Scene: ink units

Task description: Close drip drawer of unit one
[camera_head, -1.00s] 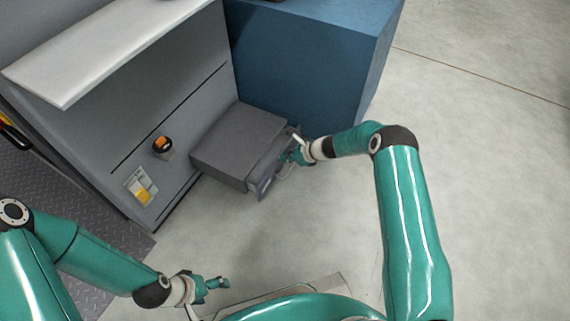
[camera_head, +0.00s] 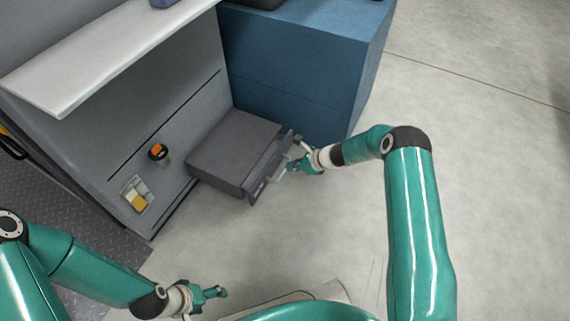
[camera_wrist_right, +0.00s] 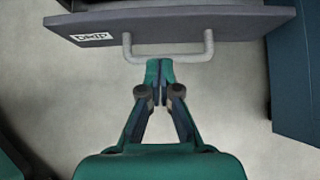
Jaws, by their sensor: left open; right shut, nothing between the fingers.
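The drip drawer (camera_head: 232,150) is a dark grey box that sticks out of the low front of the grey machine (camera_head: 150,120). In the right wrist view its front panel (camera_wrist_right: 240,26) carries a label reading DRIP and a pale bar handle (camera_wrist_right: 168,56). My right gripper (camera_head: 288,166) is at the drawer front; in the right wrist view its shut, empty fingertips (camera_wrist_right: 159,64) are at the handle bar. I cannot tell whether they touch it. My left gripper (camera_head: 222,293) is open and empty, low in the head view, well away from the drawer.
A blue cabinet (camera_head: 310,75) stands close beside the drawer on its far side. A white shelf (camera_head: 110,50) juts out above the machine front. An orange and black knob (camera_head: 158,152) sits on the panel. The concrete floor (camera_head: 480,170) at right is clear.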

